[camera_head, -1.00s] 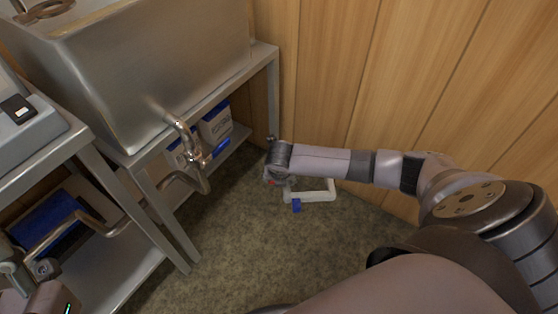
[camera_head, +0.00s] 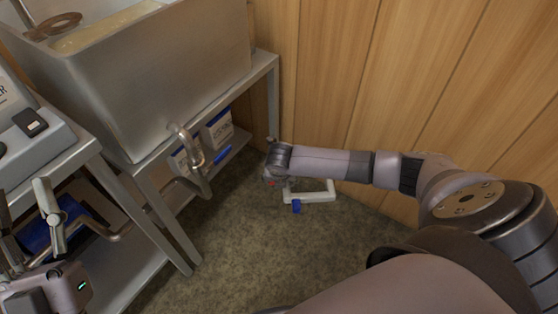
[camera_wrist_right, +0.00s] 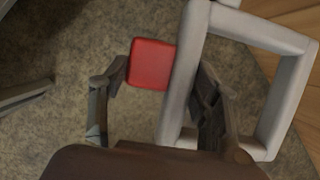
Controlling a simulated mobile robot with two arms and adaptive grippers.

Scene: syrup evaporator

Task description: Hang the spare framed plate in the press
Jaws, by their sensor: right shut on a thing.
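The framed plate shows as a pale rectangular frame (camera_head: 322,196) with a blue piece (camera_head: 296,206) at its lower edge, above the floor beside the wood wall. It also shows close up in the right wrist view (camera_wrist_right: 181,75), with a red block (camera_wrist_right: 151,64) against its side. My right gripper (camera_wrist_right: 155,100) is shut on the frame, with the red block and the frame's side bar between its fingers. My left gripper (camera_head: 28,228) is at the lower left with its fingers apart and nothing between them. I cannot make out a press in these views.
A steel evaporator pan (camera_head: 160,75) with a bent outlet pipe (camera_head: 187,145) stands on a metal stand (camera_head: 265,72). Boxes (camera_head: 217,130) sit on its lower shelf. A second metal table (camera_head: 75,150) with a grey device (camera_head: 45,145) is at the left, near my left gripper. The floor (camera_head: 235,240) is clear.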

